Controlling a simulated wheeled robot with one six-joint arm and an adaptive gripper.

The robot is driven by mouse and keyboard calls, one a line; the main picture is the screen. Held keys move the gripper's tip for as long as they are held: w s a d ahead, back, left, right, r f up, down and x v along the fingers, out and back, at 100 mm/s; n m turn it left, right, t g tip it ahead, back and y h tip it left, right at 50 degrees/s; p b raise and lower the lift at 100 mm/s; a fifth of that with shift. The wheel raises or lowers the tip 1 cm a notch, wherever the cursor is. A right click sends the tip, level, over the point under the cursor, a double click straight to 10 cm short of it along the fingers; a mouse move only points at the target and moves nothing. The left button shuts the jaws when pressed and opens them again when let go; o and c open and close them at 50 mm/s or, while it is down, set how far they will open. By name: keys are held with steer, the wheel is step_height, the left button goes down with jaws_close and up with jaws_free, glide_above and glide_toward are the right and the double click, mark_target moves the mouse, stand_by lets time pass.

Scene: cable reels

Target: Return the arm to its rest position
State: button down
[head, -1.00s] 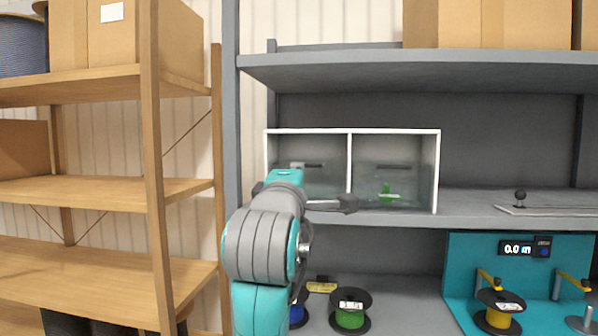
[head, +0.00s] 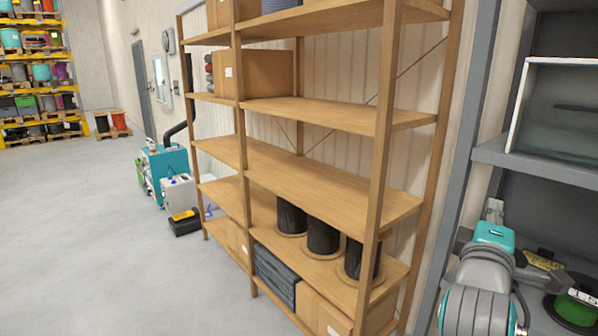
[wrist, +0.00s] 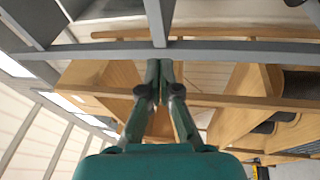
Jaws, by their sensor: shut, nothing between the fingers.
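My arm (head: 478,285), grey and teal, shows at the lower right of the head view, in front of the grey shelving unit. Its fingers cannot be made out there. In the wrist view my gripper (wrist: 160,75) has its two dark fingers pressed together, with nothing between them. The wrist view looks toward grey metal beams and wooden shelf boards, which appear behind the fingertips.
A wooden rack (head: 310,170) with boxes and black reels fills the middle of the head view. Right of it stands the grey shelf (head: 545,164) with a white-framed glass case (head: 560,105). A green reel (head: 577,308) is beside my arm. Open floor (head: 90,240) lies left.

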steer(key=s+a+f+t+y, duration=0.1)
steer(key=s+a+f+y, duration=0.15)
steer(key=f, duration=0.65)
steer(key=s+a+f+y, duration=0.1)
steer(key=a+f+y, duration=0.2)
steer(key=f, duration=0.7)
steer(key=s+a+f+y, duration=0.2)
steer(key=s+a+f, duration=0.1)
steer(key=s+f, duration=0.3)
steer(key=s+a+f+y, duration=0.2)
steer(key=s+a+f, duration=0.15)
steer(key=f, duration=0.35)
steer(key=s+a+f+m+y, duration=0.1)
steer(key=s+f+m, duration=0.1)
steer(key=s, duration=0.8)
steer(key=s+a+f+m+g+y, duration=0.1)
steer(key=s+a+f+m, duration=0.1)
steer(key=s, duration=0.8)
steer(key=s+a+f+m+g+y, duration=0.1)
steer(key=s+f+m, duration=0.2)
steer(key=s, duration=0.8)
steer(key=m, duration=0.2)
steer(key=shift+a+f+m, duration=0.15)
steer(key=shift+m, duration=0.25)
